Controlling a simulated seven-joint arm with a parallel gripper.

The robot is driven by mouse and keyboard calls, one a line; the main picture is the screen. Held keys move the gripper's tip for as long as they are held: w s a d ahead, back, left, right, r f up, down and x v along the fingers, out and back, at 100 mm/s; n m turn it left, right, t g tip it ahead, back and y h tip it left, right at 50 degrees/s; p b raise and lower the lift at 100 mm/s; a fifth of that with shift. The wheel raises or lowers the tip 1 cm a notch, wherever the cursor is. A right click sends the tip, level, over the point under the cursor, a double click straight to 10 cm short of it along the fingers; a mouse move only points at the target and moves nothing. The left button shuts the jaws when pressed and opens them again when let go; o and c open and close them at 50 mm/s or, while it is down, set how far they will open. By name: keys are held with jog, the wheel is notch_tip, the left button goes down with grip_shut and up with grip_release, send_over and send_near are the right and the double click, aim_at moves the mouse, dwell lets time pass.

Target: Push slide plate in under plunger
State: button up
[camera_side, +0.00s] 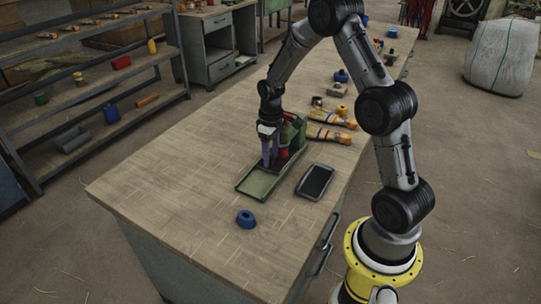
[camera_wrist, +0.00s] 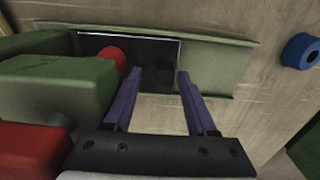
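A green machine (camera_side: 295,130) stands on the bench, with a pale green channel (camera_side: 258,184) running out toward the front. In the wrist view a dark, light-edged slide plate (camera_wrist: 157,52) lies in the channel (camera_wrist: 222,66). The red round plunger (camera_wrist: 110,59) overlaps the plate's left part in that view; its height above the plate cannot be told. My gripper (camera_side: 269,163) points down at the channel beside the machine. In the wrist view its two purple fingers (camera_wrist: 158,72) are apart, with nothing clearly held between them. The tips appear near the plate's lower edge; contact is unclear.
A dark, grey-rimmed rectangular tray (camera_side: 315,181) lies right of the channel. A blue ring (camera_side: 246,218) lies in front, also in the wrist view (camera_wrist: 301,50). Yellow-and-orange items (camera_side: 329,134) and other small parts lie behind. The bench's front left is clear.

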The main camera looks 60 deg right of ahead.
notch_tip(320, 180, up, 14)
dwell(0.7)
jog(key=shift+a, duration=0.15)
